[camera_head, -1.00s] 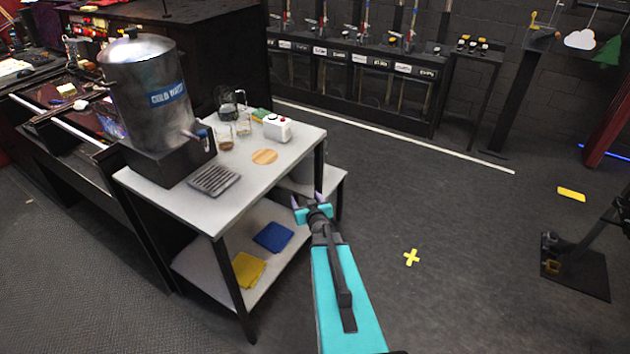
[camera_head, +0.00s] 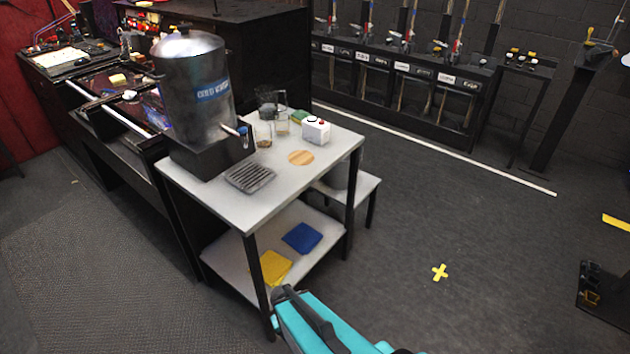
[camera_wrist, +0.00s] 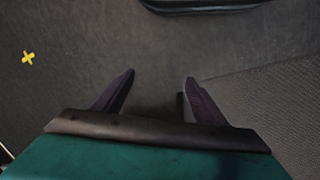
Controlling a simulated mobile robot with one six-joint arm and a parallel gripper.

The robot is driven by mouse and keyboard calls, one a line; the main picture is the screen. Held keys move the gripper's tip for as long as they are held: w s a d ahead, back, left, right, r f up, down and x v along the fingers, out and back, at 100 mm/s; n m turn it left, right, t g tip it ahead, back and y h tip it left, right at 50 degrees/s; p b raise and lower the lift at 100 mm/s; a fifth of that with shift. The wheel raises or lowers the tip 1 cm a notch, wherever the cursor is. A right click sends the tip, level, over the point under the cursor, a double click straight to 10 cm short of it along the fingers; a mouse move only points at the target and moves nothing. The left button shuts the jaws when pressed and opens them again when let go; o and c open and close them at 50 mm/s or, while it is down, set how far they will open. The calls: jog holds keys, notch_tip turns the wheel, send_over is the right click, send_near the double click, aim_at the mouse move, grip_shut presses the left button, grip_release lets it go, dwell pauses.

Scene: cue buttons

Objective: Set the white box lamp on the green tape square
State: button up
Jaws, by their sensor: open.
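My gripper (camera_wrist: 159,80) is open and empty in the wrist view, its two dark fingers apart above the dark floor. In the head view only my teal arm shows at the bottom, and the fingertips cannot be made out. A small white box (camera_head: 316,130) with a dark round part and a red spot on top stands on the grey table (camera_head: 215,195), near its far right edge. I cannot tell whether this is the lamp. No green tape square can be made out. My gripper is apart from the box.
A steel water urn (camera_head: 192,90), glass jugs (camera_head: 265,130), a round wooden disc (camera_head: 301,158) and a drip grate (camera_head: 250,177) share the table. Blue (camera_head: 302,237) and yellow (camera_head: 272,267) cloths lie on the lower shelf. A yellow cross (camera_head: 440,272) marks open floor at right.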

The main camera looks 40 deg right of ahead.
jog(key=s+a+r+n+g+y, duration=0.1)
jog(key=s+a+g, duration=0.3)
jog(key=s+a, duration=0.6)
jog(key=s+n, duration=0.1)
jog(key=s, duration=0.2)
jog(key=shift+a+g+y, duration=0.15)
jog(key=shift+g+y, duration=0.25)
jog(key=shift+c, duration=0.2)
jog(key=c, duration=0.7)
jog(key=shift+a, duration=0.1)
jog(key=shift+c, duration=0.7)
jog(key=shift+a, duration=0.1)
jog(key=shift+a+n, duration=0.2)
jog(key=shift+n, duration=0.1)
jog(key=shift+w, duration=0.1)
